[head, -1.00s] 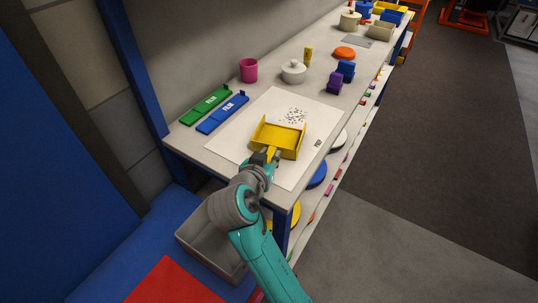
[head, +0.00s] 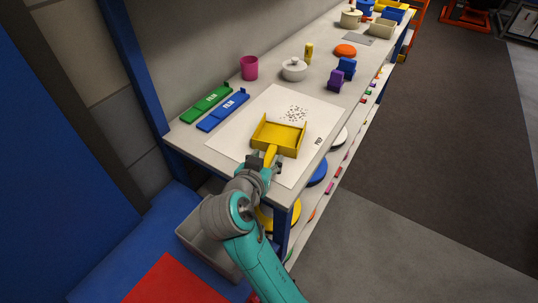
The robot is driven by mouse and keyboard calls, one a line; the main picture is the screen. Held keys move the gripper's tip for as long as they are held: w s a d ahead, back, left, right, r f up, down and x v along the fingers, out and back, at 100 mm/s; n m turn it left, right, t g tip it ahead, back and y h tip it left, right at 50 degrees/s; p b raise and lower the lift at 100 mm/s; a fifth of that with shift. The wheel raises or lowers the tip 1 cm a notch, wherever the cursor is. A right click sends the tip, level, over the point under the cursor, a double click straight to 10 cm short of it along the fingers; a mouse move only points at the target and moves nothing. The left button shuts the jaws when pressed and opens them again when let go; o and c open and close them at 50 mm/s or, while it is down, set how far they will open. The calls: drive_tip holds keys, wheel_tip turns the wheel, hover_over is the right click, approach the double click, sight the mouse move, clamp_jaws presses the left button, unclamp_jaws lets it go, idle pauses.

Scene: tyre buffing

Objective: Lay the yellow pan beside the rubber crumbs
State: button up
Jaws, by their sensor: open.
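The yellow pan (head: 279,136) lies on the white sheet (head: 248,122) on the bench, its handle (head: 269,156) toward me. The dark rubber crumbs (head: 294,113) are scattered on the sheet just beyond the pan's far edge. The crumbs look outside the pan. My gripper (head: 264,163) is open at the near end of the handle. The fingertips are small here, and I cannot tell whether they touch the handle.
A grey bin (head: 197,240) is below.

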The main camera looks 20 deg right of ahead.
drive_tip(key=v, duration=0.9)
drive_tip(key=shift+s+a, duration=0.1)
